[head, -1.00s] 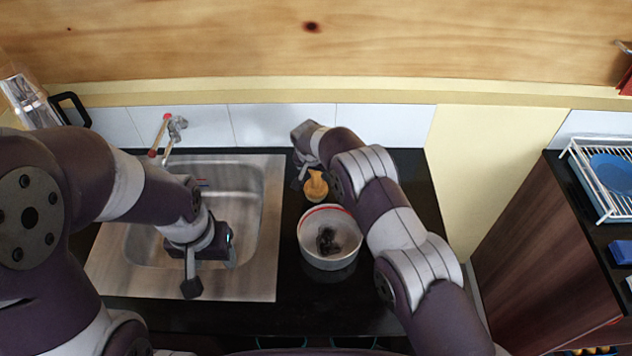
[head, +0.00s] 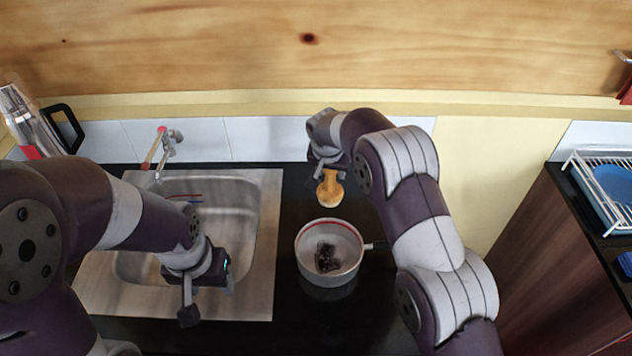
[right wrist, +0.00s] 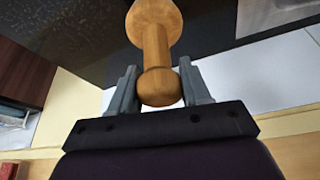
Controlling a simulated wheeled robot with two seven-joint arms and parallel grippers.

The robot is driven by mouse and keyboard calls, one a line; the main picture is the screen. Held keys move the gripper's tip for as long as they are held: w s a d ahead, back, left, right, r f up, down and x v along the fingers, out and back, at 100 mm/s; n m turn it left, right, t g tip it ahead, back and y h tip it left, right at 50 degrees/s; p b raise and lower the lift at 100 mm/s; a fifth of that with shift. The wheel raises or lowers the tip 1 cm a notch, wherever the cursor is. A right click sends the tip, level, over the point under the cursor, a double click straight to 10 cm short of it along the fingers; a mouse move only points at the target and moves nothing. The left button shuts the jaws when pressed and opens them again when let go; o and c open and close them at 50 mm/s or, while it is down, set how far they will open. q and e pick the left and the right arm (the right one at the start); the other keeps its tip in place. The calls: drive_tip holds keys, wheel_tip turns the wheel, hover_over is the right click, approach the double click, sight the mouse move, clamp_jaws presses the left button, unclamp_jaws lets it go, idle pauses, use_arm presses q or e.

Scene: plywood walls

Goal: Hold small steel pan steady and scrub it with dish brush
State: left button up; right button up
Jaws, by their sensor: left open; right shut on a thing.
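The small steel pan (head: 313,279) stands upright on the black counter right of the sink. It has a red line near its rim, a dark patch on its inside bottom, and a handle (head: 376,245) pointing right, partly behind my right arm. My right gripper (head: 328,172) is shut on the wooden dish brush (head: 330,190) and holds it behind the pan, apart from it. In the right wrist view the brush handle (right wrist: 155,45) sits between the fingers (right wrist: 160,88). My left gripper (head: 207,296) is open and empty over the front right part of the sink, left of the pan.
The steel sink (head: 262,215) with a red-tipped tap (head: 167,148) lies to the left. A metal container with a black handle (head: 68,126) stands at the back left. A white rack with a blue dish (head: 615,185) stands on a separate unit at right. Counter in front of the pan is clear.

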use_arm(q)
wheel_tip(320, 180, down, 3)
drive_tip(key=shift+r+b, duration=0.1)
drive_tip(key=shift+b, duration=0.9)
use_arm(e)
drive_tip(key=s+d+r, duration=0.3)
drive_tip(key=d+r, duration=0.1)
drive_tip(key=d, duration=0.2)
drive_tip(key=shift+d, duration=0.15)
use_arm(q)
drive_tip(key=shift+r, duration=0.1)
use_arm(e)
drive_tip(key=shift+r, duration=0.15)
